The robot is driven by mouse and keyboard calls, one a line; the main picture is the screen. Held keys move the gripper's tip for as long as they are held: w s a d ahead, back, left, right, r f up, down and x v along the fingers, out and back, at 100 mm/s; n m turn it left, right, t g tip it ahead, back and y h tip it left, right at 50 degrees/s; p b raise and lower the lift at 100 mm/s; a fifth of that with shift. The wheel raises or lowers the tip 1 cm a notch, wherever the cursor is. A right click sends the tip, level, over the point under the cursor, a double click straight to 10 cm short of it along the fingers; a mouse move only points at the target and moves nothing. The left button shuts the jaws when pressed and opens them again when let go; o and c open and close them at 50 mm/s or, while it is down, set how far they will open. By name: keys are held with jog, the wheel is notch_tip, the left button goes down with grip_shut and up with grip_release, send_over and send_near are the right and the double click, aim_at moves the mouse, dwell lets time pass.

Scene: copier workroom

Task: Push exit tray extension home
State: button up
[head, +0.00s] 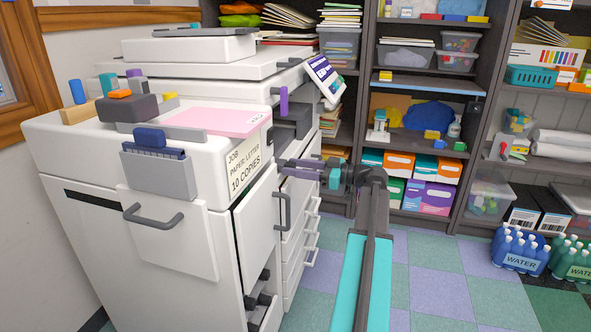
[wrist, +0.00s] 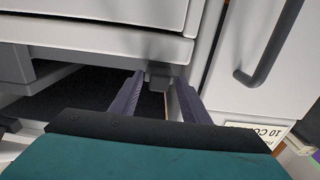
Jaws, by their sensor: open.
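The white copier (head: 215,70) stands at the left with a dark grey exit opening (head: 293,118) in its side. In the wrist view, a small grey block (wrist: 159,80) sits under a white edge, over a dark recess; it may be the exit tray extension, but I cannot tell for sure. My gripper (head: 283,166) is beside the copier, below the opening, pointing left. In the wrist view my gripper (wrist: 160,80) is open, with one finger on each side of the block. I cannot tell whether either finger touches it.
A finisher-like white cabinet (head: 165,233) with a grey handle (head: 153,214) stands in front, and a job card (head: 248,163) hangs on its corner. A dark handle (wrist: 270,45) shows right of my gripper in the wrist view.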

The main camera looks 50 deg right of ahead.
jog(key=shift+s+d, duration=0.1)
jog(key=shift+s, duration=0.05)
jog(key=p+v, duration=0.2)
jog(key=v, duration=1.1)
jog(key=shift+s, duration=0.25)
